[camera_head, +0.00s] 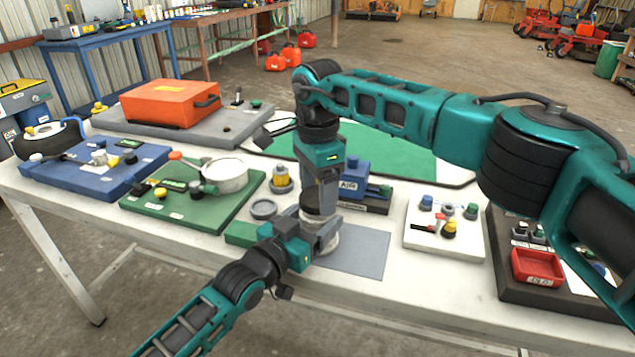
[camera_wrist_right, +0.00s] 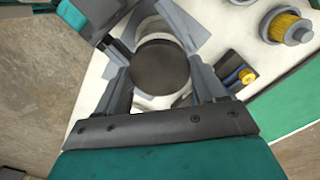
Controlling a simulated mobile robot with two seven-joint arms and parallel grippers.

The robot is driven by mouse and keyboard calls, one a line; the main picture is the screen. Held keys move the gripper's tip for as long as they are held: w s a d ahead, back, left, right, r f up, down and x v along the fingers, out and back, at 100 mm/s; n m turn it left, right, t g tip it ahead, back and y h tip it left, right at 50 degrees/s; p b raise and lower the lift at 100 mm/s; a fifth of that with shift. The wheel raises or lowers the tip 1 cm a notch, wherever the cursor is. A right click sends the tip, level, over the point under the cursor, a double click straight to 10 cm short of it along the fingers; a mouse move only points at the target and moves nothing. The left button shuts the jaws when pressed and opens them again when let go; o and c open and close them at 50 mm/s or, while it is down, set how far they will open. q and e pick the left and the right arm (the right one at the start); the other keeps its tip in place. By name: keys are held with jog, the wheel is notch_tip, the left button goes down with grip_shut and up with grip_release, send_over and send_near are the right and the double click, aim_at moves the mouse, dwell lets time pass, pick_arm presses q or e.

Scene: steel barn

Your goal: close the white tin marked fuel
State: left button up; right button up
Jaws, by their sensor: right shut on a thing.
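The white tin (camera_head: 326,243) stands near the table's front edge, mostly hidden by my grippers; no fuel marking is readable. My right gripper (camera_head: 318,206) points down over it, shut on a dark round lid (camera_wrist_right: 160,66). In the right wrist view the lid lies between the fingers of my right gripper (camera_wrist_right: 162,78), above the pale tin. I cannot tell whether the lid touches the rim. My left gripper (camera_head: 312,243) is low at the tin's side, its fingers beside the tin; its grip is not clear.
A grey mat (camera_head: 362,254) lies right of the tin. A grey round dish (camera_head: 263,208) and a yellow-topped jar (camera_head: 281,180) stand to the left. A green board (camera_head: 185,207) with a white pot (camera_head: 226,175) is farther left. A white board (camera_head: 443,236) stands right.

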jog(key=shift+f, duration=0.6)
dwell(0.5)
